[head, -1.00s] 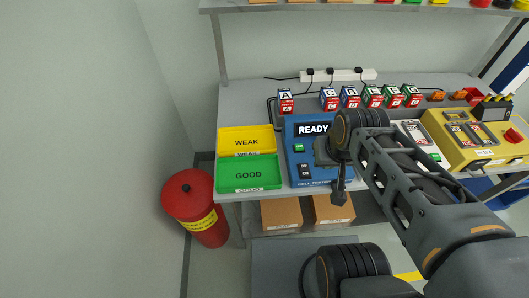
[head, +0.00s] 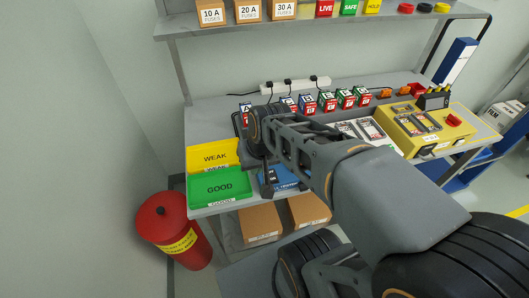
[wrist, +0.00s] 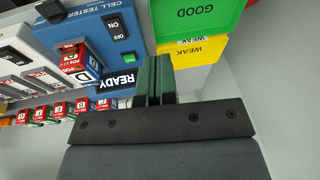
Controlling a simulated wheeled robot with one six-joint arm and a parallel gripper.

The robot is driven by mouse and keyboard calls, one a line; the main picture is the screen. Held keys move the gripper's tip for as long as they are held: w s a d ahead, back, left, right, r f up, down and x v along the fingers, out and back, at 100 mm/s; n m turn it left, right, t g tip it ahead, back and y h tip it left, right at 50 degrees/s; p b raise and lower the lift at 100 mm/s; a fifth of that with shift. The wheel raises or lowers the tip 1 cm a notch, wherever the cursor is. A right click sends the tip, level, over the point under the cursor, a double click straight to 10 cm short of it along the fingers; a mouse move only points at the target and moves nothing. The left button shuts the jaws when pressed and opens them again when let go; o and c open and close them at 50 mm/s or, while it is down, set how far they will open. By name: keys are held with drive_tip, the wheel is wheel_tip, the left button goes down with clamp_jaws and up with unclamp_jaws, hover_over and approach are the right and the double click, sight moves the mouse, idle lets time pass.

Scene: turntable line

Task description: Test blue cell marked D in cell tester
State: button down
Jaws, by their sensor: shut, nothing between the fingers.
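In the wrist view, which is turned over, the blue cell marked D (wrist: 80,62), with a red label, appears to sit in the blue cell tester (wrist: 52,32). The tester's display (wrist: 118,81) reads READY. A green button (wrist: 129,103) is beside the display. My gripper (wrist: 157,62) is shut and empty, its dark green fingers close beside the display and button; I cannot tell whether they touch. In the head view my gripper (head: 267,184) is over the tester (head: 286,178), and my arm hides much of the tester and the cell.
A yellow WEAK tray (head: 214,157) and a green GOOD tray (head: 220,185) lie left of the tester. Several cells (head: 327,102) stand in a row behind it. A yellow device (head: 424,129) is to the right. A red bin (head: 173,229) stands on the floor.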

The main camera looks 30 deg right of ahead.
drive_tip(key=w+d+f+m+t+y+p, duration=0.1)
drive_tip(key=w+d+f+m+y+p, duration=0.2)
drive_tip(key=w+d+m+y+p, duration=0.4)
drive_tip(key=w+d+m+p, duration=0.2)
drive_tip(key=w+m, duration=0.4)
drive_tip(key=w, duration=0.1)
drive_tip(key=shift+d+f+m+t, duration=0.15)
drive_tip(key=shift+d+m+t, duration=0.15)
drive_tip(key=shift+d+t, duration=0.1)
drive_tip(key=shift+f, duration=0.1)
wheel_tip(320, 180, down, 9)
drive_tip(key=b, duration=0.6)
drive_tip(key=shift+r, duration=0.2)
drive_tip(key=shift+f, duration=0.1)
idle(1.2)
drive_tip(key=shift+f+b, duration=0.35)
drive_tip(key=shift+b, duration=0.25)
